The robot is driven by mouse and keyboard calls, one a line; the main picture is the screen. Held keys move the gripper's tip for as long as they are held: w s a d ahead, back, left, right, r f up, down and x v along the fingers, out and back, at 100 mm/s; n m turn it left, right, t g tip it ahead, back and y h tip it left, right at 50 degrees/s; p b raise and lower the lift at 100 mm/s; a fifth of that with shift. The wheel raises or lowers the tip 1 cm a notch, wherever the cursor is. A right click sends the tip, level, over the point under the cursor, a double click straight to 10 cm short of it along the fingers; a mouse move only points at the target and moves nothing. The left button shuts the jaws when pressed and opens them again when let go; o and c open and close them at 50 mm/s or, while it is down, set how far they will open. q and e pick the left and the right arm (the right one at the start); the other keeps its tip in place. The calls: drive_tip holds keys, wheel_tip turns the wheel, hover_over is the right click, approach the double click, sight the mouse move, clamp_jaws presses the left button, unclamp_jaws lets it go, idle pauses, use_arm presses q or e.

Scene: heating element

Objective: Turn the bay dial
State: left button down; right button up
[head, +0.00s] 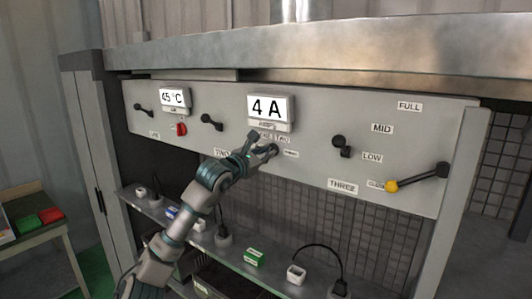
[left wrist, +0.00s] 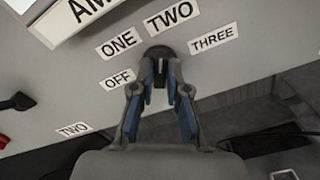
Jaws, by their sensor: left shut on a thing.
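The bay dial (left wrist: 158,50) is a dark knob on the grey panel, ringed by labels OFF, ONE, TWO and THREE in the left wrist view. My left gripper (left wrist: 160,88) is shut on it, its two fingers on either side of the knob. In the head view the left gripper (head: 262,150) is at the panel just below the display (head: 268,108) reading 4 A, and hides most of the dial. I cannot tell which label the dial points at. My right gripper is not in view.
Other dark levers (head: 212,122) and a red knob (head: 181,129) are on the panel. A lever with a yellow ball (head: 391,186) sticks out at right. A shelf below holds sockets and a green block (head: 253,257). A metal ledge (head: 350,50) runs above.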

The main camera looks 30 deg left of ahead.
use_arm(q)
drive_tip(key=shift+w+f, duration=0.15)
drive_tip(key=shift+f, duration=0.3)
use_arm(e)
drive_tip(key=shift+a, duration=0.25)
use_arm(q)
drive_tip(key=c, duration=1.4)
unclamp_jaws()
drive_tip(key=shift+o, duration=1.2)
drive_tip(key=shift+w+a+r, duration=0.1)
drive_tip(key=shift+a, duration=0.1)
drive_tip(key=s+a, duration=0.1)
drive_tip(key=s, duration=1)
drive_tip(key=shift+s, duration=0.4)
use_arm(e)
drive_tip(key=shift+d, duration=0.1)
